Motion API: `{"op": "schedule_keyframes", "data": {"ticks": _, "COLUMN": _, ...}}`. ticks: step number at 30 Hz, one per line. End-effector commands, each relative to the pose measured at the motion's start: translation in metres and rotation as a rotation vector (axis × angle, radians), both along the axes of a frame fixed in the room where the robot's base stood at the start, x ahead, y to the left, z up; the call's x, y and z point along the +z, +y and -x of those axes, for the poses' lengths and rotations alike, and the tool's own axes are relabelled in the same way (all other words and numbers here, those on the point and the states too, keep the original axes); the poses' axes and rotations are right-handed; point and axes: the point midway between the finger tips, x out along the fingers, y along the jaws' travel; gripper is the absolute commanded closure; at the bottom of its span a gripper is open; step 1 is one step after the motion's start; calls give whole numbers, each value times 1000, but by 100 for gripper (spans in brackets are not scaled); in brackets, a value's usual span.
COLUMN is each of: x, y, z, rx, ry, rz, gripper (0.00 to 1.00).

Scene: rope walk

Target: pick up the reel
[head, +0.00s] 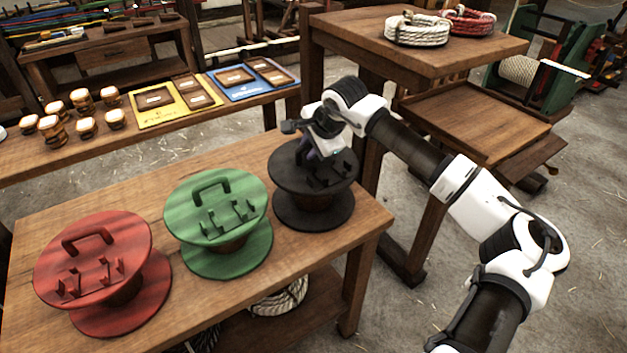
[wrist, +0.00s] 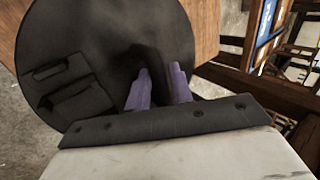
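Three reels stand in a row on a wooden table: a red reel (head: 125,240), a green reel (head: 180,215) and a black reel (head: 290,188). Each is upright, with a wide top disc; handles show on the red and green ones. My gripper (head: 312,152) is down at the top of the black reel. In the wrist view the black reel's disc (wrist: 100,40) fills much of the picture. The two purple fingers (wrist: 158,88) stand a little apart over it, with a dark shape between them. The black reel's handle is mostly hidden, and whether the fingers press on it is unclear.
The reel table (head: 130,195) has a lower shelf with coiled rope (head: 280,298). Behind it a bench holds several small spools (head: 85,128) and yellow and blue trays (head: 178,102). A taller table (head: 350,32) with white and red rope coils stands behind my arm.

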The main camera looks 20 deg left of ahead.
Motion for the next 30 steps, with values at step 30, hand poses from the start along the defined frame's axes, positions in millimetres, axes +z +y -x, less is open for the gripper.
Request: {"op": "schedule_keyframes", "data": {"ticks": 30, "x": 1, "y": 0, "z": 0, "rx": 0, "ry": 0, "rz": 0, "gripper": 100}}
